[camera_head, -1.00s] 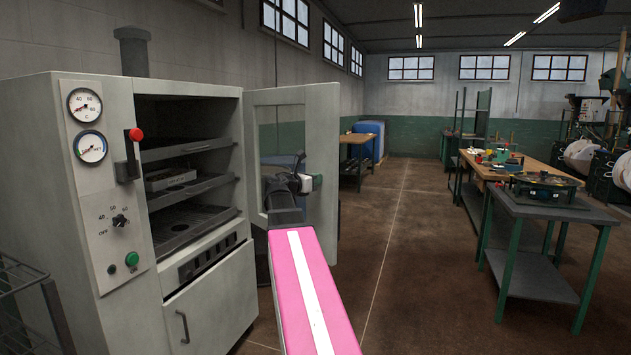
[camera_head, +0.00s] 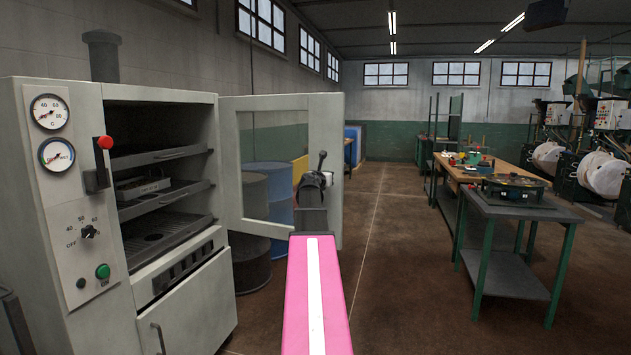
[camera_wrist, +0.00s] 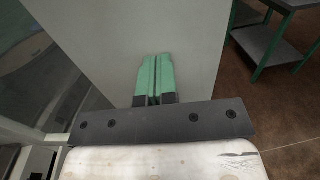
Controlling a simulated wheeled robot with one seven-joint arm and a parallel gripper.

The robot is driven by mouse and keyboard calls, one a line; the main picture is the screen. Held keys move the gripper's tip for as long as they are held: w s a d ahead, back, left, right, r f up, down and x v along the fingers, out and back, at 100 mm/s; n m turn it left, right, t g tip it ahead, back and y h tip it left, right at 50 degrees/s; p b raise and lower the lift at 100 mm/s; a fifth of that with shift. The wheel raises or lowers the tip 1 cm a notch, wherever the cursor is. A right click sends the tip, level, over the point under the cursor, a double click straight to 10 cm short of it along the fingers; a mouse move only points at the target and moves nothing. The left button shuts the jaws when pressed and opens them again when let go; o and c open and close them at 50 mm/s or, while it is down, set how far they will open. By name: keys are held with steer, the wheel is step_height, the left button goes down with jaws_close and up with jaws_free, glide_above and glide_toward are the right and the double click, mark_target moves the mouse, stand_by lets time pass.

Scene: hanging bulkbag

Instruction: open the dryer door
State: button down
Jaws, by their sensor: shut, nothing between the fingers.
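The dryer (camera_head: 185,285) is a grey cabinet at the left in the head view. Its windowed door (camera_head: 232,170) stands swung open, hinged at the cabinet's right side, and the shelves (camera_head: 165,195) inside show. My gripper shows in the wrist view (camera_wrist: 153,78) with its two green fingers together and nothing between them. The fingers are over the grey door panel (camera_wrist: 120,30); I cannot tell whether they touch it. In the head view my arm reaches forward in front of the door and the fingertips are hard to make out.
Blue and dark drums (camera_head: 279,195) stand behind the door. A green-legged side table (camera_head: 510,207) and a long wooden bench (camera_head: 455,170) stand at the right. The brown floor between dryer and tables is clear.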

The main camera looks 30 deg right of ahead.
steer(key=w+a+x, duration=0.1)
steer(key=w+x, duration=0.1)
steer(key=x, duration=1.3)
steer(key=w+a+x, duration=0.2)
steer(key=w+x, duration=0.1)
steer(key=x, duration=1.3)
steer(key=shift+w+n+t, duration=0.25)
steer(key=shift+n+t, duration=0.05)
steer(key=shift+a, duration=0.1)
